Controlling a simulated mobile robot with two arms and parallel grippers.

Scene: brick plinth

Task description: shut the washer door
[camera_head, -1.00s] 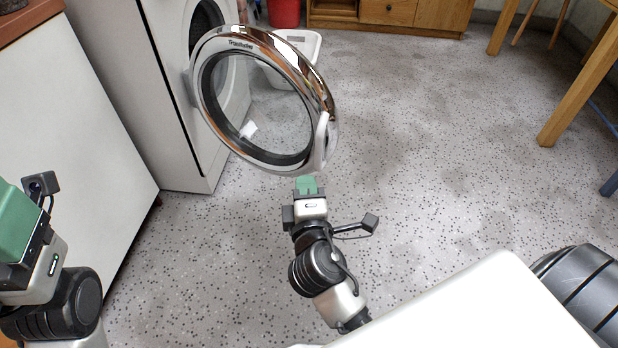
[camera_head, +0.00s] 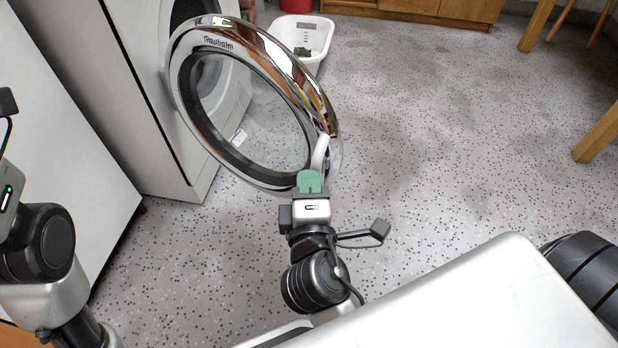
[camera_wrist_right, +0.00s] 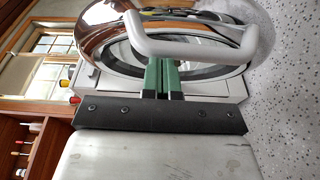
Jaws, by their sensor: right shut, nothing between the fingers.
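The washer door (camera_head: 262,50) is a round glass door with a chrome rim, standing wide open from the white washer (camera_head: 150,90) at the left. Its pale handle (camera_head: 320,155) is on the right edge of the rim. My right gripper (camera_head: 310,178), with green fingers, is shut and empty at the door's lower right edge, close to the handle. In the right wrist view the shut green fingers (camera_wrist_right: 162,75) lie just below the white handle (camera_wrist_right: 190,47); I cannot tell if they touch. My left arm shows at the left edge; its fingers are out of frame.
A white basket (camera_head: 312,38) with something green in it stands on the floor behind the door. A red bucket (camera_head: 296,5) and a wooden cabinet (camera_head: 440,10) are farther back. The speckled floor (camera_head: 430,130) to the right is clear.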

